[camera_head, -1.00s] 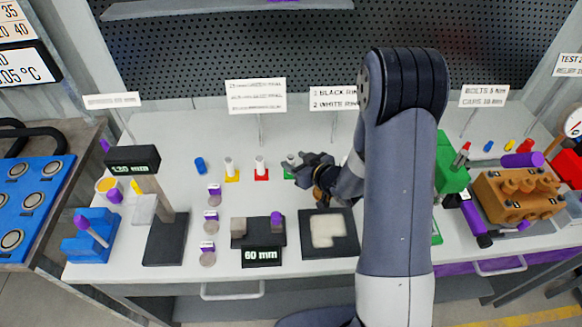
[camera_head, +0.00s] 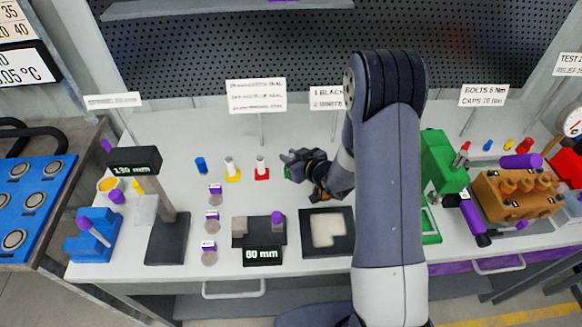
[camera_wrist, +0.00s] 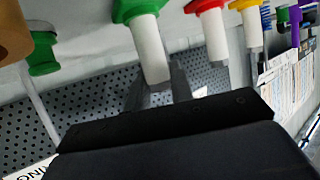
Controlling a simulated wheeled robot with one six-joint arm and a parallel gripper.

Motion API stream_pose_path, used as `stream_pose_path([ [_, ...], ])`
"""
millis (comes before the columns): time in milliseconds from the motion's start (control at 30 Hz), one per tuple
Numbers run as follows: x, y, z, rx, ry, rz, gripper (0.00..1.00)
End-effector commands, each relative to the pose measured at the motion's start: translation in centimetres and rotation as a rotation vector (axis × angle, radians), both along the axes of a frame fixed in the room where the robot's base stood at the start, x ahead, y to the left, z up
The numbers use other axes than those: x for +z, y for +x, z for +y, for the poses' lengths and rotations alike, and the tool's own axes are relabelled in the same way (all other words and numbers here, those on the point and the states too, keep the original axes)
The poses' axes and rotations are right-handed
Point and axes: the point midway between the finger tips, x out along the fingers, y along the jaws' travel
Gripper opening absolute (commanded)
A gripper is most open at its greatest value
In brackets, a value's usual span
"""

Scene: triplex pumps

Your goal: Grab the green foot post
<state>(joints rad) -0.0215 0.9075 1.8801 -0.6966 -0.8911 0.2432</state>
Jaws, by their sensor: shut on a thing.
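The green foot post has a white upright on a green foot. In the wrist view its white post (camera_wrist: 151,50) stands between my two fingers, with the green foot (camera_wrist: 136,9) beyond them at the top edge. My gripper (camera_wrist: 158,84) is shut on the white post. In the head view my gripper (camera_head: 288,160) is at the post's place on the table, and only a bit of the green foot (camera_head: 287,172) shows beside it; the rest is hidden.
A red foot post (camera_head: 261,168) and a yellow foot post (camera_head: 231,170) stand just left of my gripper, with a blue piece (camera_head: 200,165) further left. A black tray (camera_head: 326,246) lies in front. Sign stands are behind.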

Motion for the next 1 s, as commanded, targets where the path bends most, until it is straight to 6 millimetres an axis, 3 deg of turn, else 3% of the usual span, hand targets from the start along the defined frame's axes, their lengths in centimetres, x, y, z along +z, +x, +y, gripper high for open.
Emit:
stream_pose_path([
  [100,0.0,0.0,0.0,0.0,0.0,0.0,0.0],
  [567,0.8,0.1,0.0,0.0,0.001,-0.003,0.0],
  [767,2.9,0.0,0.0,-0.001,-0.001,-0.005,0.0],
  [1000,6.9,0.1,0.0,0.001,-0.001,-0.006,0.0],
])
